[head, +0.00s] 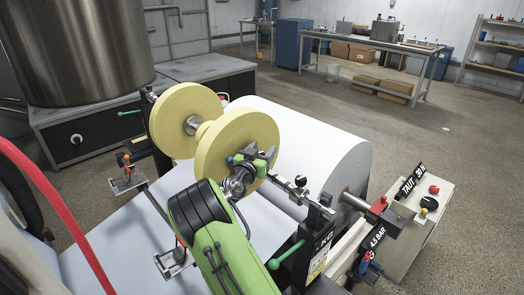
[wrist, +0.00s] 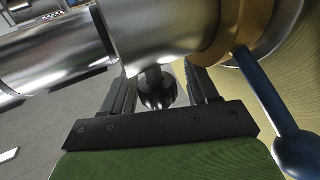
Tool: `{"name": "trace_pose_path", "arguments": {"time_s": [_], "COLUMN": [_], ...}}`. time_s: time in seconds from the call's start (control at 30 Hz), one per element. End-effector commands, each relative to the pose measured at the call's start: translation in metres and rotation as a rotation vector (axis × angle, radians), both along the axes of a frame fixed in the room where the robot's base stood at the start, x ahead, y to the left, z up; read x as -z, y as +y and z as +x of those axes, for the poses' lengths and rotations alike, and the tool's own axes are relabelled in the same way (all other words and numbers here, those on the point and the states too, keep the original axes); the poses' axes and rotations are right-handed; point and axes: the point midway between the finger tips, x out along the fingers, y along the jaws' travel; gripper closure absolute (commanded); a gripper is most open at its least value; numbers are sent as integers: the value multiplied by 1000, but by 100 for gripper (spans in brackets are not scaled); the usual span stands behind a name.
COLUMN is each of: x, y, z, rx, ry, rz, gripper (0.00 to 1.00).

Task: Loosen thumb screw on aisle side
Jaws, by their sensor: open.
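The thumb screw (wrist: 158,92) shows in the wrist view as a dark knurled knob on a short stem, under a shiny metal collar (wrist: 165,30). My gripper (wrist: 160,85) is open, with one finger on each side of the knob; I see no clear contact. In the head view my gripper (head: 246,172) is at the hub of the nearer yellow disc (head: 240,135), and it hides the screw there. A lever with a blue grip (wrist: 295,155) is close to the right finger in the wrist view.
A farther yellow disc (head: 180,105) and the white paper roll (head: 325,150) are beside the hub. A metal bar with a black knob (head: 300,181) runs to the right of my gripper. A green-handled lever (head: 285,256) is at the front. Open floor (head: 460,150) extends to the right.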

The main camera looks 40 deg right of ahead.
Motion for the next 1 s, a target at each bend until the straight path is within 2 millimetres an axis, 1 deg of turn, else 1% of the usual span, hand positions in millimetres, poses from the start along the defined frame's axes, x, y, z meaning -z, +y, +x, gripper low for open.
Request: {"name": "trace_pose_path", "arguments": {"time_s": [0.07,0.1,0.17,0.4,0.43,0.77,1.0], "x": [0,0,0,0,0,1,0], "y": [0,0,0,0,0,0,1], "z": [0,0,0,0,0,-1,1], "rx": [0,0,0,1,1,-52,-207], "ry": [0,0,0,-1,-1,-3,-4], "rz": [0,0,0,1,1,2,1], "gripper": [41,44,53,90,92,92,92]}}
